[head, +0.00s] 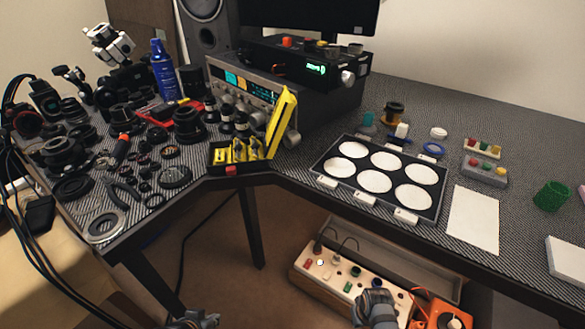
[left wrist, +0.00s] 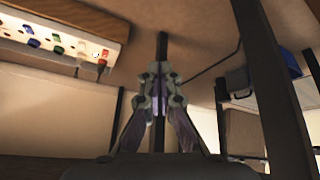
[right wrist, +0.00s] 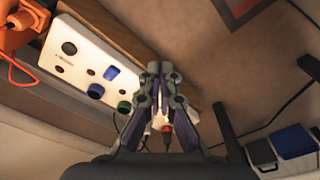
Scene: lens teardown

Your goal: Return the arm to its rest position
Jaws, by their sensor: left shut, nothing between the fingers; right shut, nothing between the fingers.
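My left gripper (head: 194,319) shows at the bottom edge of the head view, low in front of the desk and mostly cut off by the frame. In the left wrist view its fingers (left wrist: 158,82) are together with nothing between them. My right gripper (head: 375,300) shows at the lower middle of the head view, in front of the white panel box below the desk. In the right wrist view its fingers (right wrist: 160,75) are closed and empty. Whether it touches the panel box cannot be told.
The corner desk (head: 330,215) carries many lens parts at the left and a tray with white discs (head: 375,182) at the right. The white panel box (head: 335,275) and an orange device (head: 437,312) lie below. A desk leg (head: 250,230) stands between the grippers.

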